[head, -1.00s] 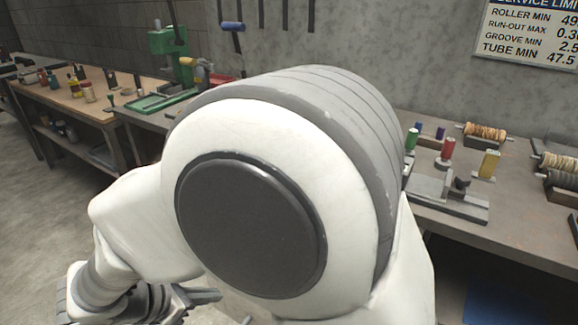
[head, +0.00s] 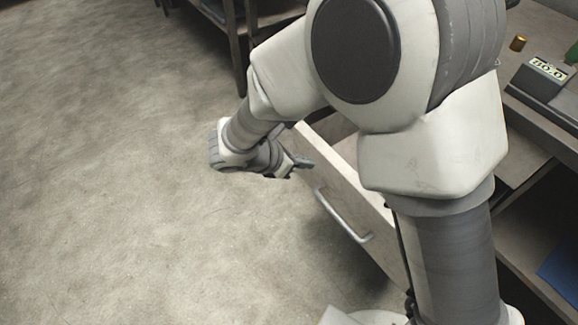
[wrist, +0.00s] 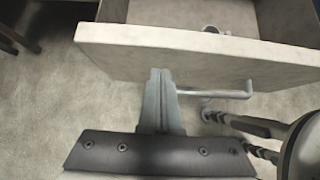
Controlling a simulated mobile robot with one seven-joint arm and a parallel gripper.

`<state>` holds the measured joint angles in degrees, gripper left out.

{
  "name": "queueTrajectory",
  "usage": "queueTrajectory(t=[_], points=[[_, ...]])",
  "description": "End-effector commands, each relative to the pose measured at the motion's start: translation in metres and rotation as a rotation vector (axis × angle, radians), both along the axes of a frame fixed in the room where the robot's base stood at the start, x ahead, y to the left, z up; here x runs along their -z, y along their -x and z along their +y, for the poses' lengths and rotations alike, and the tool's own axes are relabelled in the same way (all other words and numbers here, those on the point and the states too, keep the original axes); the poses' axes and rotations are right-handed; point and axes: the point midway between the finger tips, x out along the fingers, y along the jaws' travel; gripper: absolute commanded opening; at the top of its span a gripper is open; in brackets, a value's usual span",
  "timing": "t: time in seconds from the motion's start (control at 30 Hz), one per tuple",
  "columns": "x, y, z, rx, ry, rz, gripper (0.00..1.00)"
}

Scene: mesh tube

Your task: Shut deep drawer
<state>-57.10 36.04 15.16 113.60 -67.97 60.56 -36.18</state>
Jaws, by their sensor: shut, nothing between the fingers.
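The deep drawer (head: 335,172) stands pulled out from under the bench, its pale front facing the open floor. Its bar handle (head: 342,216) is on that front. In the wrist view the drawer front (wrist: 200,52) spans the upper picture, with the handle (wrist: 232,93) to the right of my fingers. My gripper (head: 303,163) is shut and empty, close to the outer face of the drawer front near its far top corner. In the wrist view my gripper (wrist: 161,75) points at the front; I cannot tell whether the fingertips touch it. My arm hides much of the drawer.
The bench top with a grey device with a display (head: 547,72) and a small brass cylinder (head: 518,43) is at the upper right. A blue item (head: 560,270) lies on the lower shelf. A round grey object (wrist: 212,29) is inside the drawer. The floor to the left is clear.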

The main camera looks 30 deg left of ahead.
Motion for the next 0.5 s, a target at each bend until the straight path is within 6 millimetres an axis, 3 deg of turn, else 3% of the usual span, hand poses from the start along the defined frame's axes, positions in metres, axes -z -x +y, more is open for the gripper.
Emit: queueTrajectory(t=[0.2, 0.5], points=[[0.0, -0.019, -0.008, -0.001, -0.001, 0.0, 0.0], [-0.001, -0.021, -0.009, -0.001, 0.0, 0.0, 0.0]])
